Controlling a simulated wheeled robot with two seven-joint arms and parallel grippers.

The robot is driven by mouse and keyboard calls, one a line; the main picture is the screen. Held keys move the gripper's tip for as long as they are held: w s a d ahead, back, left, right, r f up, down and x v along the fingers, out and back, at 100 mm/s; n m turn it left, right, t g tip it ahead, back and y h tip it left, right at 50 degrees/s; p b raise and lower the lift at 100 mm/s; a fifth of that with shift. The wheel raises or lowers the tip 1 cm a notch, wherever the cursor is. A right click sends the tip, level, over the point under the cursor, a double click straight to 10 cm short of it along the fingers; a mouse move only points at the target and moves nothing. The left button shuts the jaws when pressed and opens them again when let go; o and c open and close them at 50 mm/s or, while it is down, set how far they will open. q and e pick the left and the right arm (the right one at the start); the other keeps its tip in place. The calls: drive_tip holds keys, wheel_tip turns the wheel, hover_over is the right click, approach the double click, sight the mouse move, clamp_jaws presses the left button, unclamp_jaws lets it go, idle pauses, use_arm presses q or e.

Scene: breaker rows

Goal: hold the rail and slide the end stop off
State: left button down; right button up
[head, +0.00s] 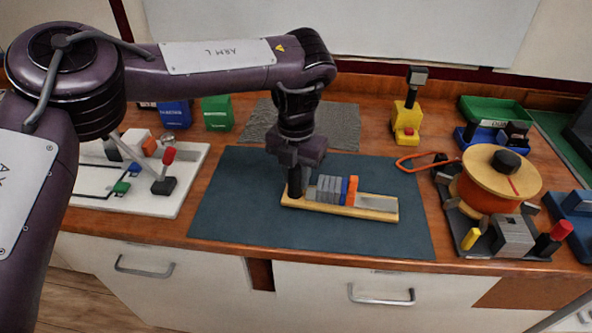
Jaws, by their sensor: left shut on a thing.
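The rail (376,203) is a pale metal strip on a yellow wooden base (350,211), lying on the dark mat. Several grey blocks (328,189), a thin blue block (344,190) and an orange block (352,191) stand on it, left of its bare right end. Which block is the end stop I cannot tell for sure; the orange one is outermost on the right. My left gripper (295,190) points down and is shut on the rail's left end. Its fingers hide that end and the exact grip. My right gripper is out of view.
The dark mat (240,215) is clear around the rail. To the right stand a spool (500,170) with orange cord and a yellow tool (406,115). To the left is a white board (185,185) with a red-knobbed lever. A green bin (495,108) stands at the back right.

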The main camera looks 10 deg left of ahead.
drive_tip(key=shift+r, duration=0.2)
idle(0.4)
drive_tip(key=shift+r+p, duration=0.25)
drive_tip(key=shift+p, duration=0.2)
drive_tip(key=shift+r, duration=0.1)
idle(1.2)
